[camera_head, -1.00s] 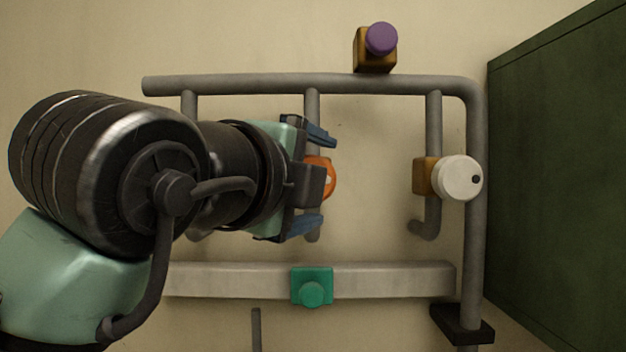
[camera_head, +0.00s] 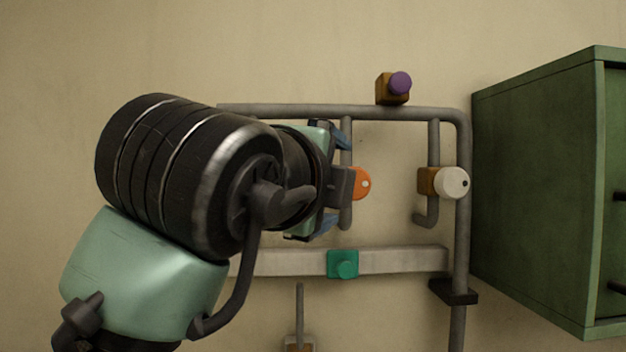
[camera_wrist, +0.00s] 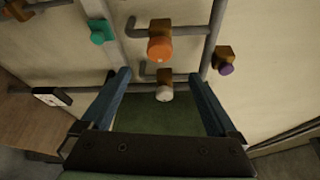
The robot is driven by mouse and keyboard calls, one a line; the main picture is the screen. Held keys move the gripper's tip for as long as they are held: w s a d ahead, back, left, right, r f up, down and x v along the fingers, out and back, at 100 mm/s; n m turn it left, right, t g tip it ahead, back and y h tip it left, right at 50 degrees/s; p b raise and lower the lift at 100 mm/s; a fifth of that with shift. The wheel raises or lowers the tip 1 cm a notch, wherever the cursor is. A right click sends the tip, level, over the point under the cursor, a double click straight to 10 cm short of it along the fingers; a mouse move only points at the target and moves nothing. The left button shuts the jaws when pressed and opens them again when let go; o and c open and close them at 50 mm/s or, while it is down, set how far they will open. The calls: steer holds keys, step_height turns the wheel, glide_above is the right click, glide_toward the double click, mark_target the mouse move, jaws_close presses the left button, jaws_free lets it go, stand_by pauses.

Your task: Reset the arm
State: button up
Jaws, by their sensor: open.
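My gripper (camera_head: 338,181) is in front of the pipe frame on the wall, its two blue fingers spread apart with nothing held between them. It also shows in the wrist view (camera_wrist: 160,76). An orange round knob (camera_head: 363,184) shows just right of my gripper in the head view, partly hidden by it. In the wrist view the orange knob (camera_wrist: 159,48) lies beyond the fingertips, and a white knob (camera_wrist: 164,94) appears between the fingers, further back. The white knob (camera_head: 455,182) is on a brown block at the right of the frame in the head view.
A green knob (camera_head: 343,263) is on the pale horizontal bar (camera_head: 410,259). A dark green cabinet (camera_head: 535,180) stands close at the right. The wall above the frame is bare.

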steer(key=s+a+f+n+t+y+b, duration=0.2)
steer(key=s+n+t, duration=0.3)
steer(key=s+n, duration=0.3)
steer(key=s+a+f+n+t+y+b, duration=0.2)
steer(key=s+n+t, duration=0.4)
steer(key=n, duration=1)
steer(key=s+a+y+b, duration=0.1)
steer(key=y, duration=0.1)
steer(key=shift+s+t+y, duration=0.3)
steer(key=shift+s+y, duration=0.1)
